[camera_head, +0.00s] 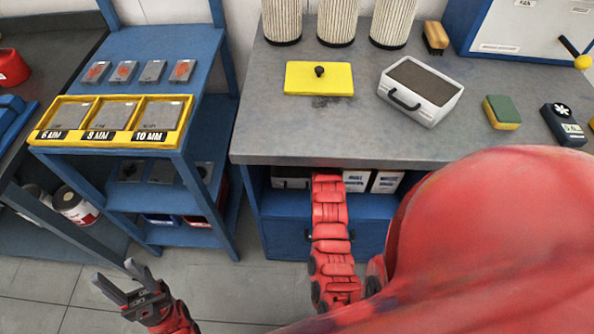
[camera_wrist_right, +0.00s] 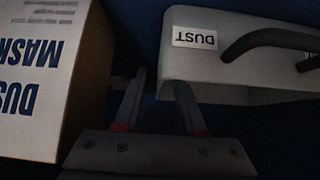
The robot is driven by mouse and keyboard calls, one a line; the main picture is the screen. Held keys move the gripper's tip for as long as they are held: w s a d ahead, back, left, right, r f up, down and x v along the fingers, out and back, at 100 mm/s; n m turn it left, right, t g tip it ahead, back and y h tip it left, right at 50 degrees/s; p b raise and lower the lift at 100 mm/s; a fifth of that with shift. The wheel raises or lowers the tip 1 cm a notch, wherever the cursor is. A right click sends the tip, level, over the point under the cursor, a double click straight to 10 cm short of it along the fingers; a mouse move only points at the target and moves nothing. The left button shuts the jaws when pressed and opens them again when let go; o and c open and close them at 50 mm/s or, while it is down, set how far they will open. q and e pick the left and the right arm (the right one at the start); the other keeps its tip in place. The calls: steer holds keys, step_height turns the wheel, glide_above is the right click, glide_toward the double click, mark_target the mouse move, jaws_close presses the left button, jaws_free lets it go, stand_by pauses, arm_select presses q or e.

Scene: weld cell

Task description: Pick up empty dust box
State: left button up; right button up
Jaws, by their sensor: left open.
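A pale box labelled DUST with a dark handle (camera_wrist_right: 235,70) shows upside down in the right wrist view; its inside is hidden. My right gripper (camera_wrist_right: 160,85) is open there, one finger overlapping the box's near left corner in the picture; I cannot tell if they touch. In the head view the right arm reaches under the bench and its gripper is hidden. Another white box with a black handle (camera_head: 430,88), filled with dark material, stands on the bench top. My left gripper (camera_head: 115,272) is open and empty above the floor.
A dust mask carton (camera_wrist_right: 45,75) stands close left of my right gripper. The grey bench top (camera_head: 290,130) overhangs the shelf. A blue rack (camera_head: 150,47) stands left.

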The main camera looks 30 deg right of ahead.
steer(key=shift+x, duration=1.7)
steer(key=shift+r, duration=0.1)
jaws_close()
